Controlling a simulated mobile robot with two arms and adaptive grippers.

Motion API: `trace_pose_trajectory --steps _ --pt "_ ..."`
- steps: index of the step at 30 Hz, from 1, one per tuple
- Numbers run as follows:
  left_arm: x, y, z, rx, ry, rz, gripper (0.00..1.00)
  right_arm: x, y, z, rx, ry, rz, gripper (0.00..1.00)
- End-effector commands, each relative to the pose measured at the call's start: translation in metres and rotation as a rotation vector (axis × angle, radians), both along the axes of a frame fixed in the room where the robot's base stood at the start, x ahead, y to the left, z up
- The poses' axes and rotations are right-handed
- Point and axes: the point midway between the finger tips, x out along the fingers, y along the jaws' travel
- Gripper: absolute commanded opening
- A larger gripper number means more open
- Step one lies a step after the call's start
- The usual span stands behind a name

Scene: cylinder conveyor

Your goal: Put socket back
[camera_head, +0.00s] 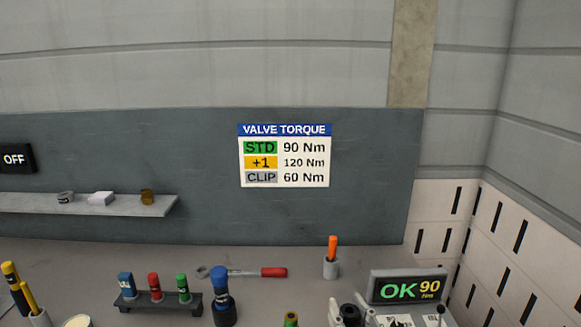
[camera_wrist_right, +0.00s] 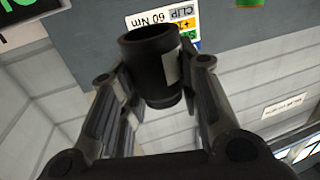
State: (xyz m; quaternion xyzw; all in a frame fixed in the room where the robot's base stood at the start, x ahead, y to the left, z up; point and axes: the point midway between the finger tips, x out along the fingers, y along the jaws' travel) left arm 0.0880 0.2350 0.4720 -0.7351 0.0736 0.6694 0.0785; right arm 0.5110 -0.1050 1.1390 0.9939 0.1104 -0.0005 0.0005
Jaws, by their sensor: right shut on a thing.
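My right gripper (camera_head: 350,313) is at the bottom edge of the head view, just left of the display. In the right wrist view my right gripper (camera_wrist_right: 155,90) is shut on a black hollow socket (camera_wrist_right: 150,72) with a pale patch on its side. Its open end faces away from my wrist. In the head view a dark rack (camera_head: 155,304) stands on the bench, left of my gripper, with blue (camera_head: 126,285), red (camera_head: 154,287) and green (camera_head: 183,288) topped pieces. My left gripper is not in view.
A blue-topped dark tool (camera_head: 222,298) stands right of the rack. A red-handled wrench (camera_head: 255,272) lies behind. An orange stick (camera_head: 332,250) stands in a grey cup. A display (camera_head: 408,288) reads OK 90 Nm. A green-topped piece (camera_head: 291,320) shows at the bottom edge.

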Motion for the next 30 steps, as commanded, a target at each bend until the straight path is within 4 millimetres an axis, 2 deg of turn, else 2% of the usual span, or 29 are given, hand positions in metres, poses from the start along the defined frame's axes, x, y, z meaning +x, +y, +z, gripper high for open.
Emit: trace_pose_trajectory --steps 1,6,12,20,30 --pt "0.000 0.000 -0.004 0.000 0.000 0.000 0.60 -0.007 -0.012 -0.012 0.004 0.006 -0.034 0.04" --pt "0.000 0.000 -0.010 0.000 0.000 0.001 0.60 -0.027 -0.049 -0.037 0.002 0.004 -0.130 0.04" --pt "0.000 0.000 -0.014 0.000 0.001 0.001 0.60 -0.045 -0.076 -0.054 0.002 0.001 -0.199 0.04" --pt "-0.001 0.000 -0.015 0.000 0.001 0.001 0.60 -0.063 -0.086 -0.065 0.006 0.002 -0.222 0.04" --pt "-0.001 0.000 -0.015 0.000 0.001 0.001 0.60 -0.115 -0.086 -0.086 0.008 0.003 -0.222 0.04"
